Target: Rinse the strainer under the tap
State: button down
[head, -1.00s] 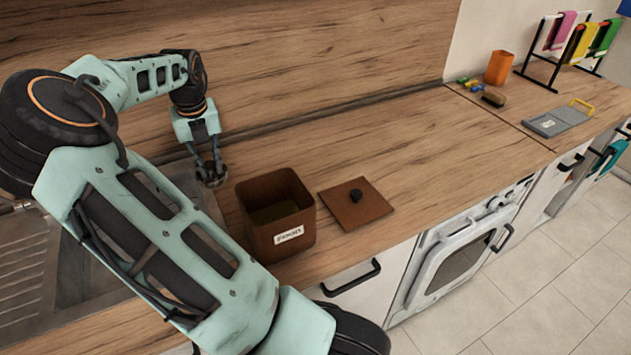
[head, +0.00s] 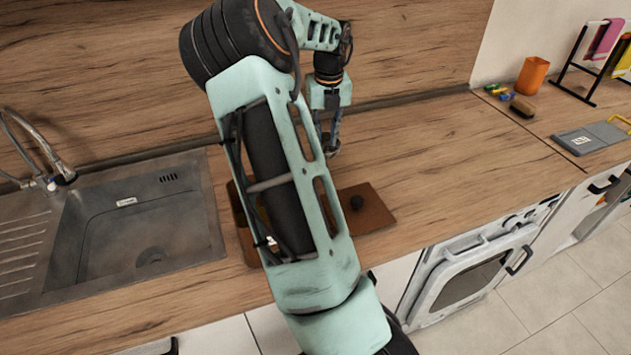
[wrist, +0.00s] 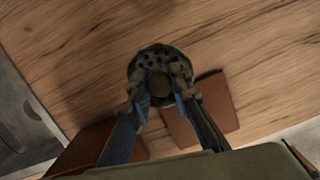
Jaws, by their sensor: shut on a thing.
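My gripper (head: 331,142) is shut on the strainer, a small dark round piece with holes, clearest in the wrist view (wrist: 147,60). It hangs over the counter behind the brown lid, to the right of the sink. In the head view the strainer is small and partly hidden by the fingers. The chrome tap (head: 45,165) stands at the back left of the dark sink (head: 75,250). I cannot tell whether water runs. The sink's edge also shows at the left of the wrist view (wrist: 25,110).
A brown open box (head: 244,235) stands right of the sink, mostly hidden by my arm. Its square lid (head: 378,215) with a black knob lies beside it. An orange cup (head: 533,77), a brush (head: 522,106) and a grey board (head: 585,138) are far right. The middle counter is clear.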

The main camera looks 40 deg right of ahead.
notch_tip(320, 180, down, 10)
jog(key=shift+r, duration=0.1)
dwell(0.4)
jog(key=shift+f, duration=0.2)
jog(key=c, duration=1.8)
grip_release()
jog(key=shift+o, duration=0.2)
jog(key=shift+r, duration=0.15)
jog(key=r, duration=0.4)
jog(key=s+r, duration=0.1)
jog(key=r, duration=0.7)
jog(key=shift+s+a, duration=0.25)
jog(key=shift+a, duration=0.1)
jog(key=shift+c, duration=0.2)
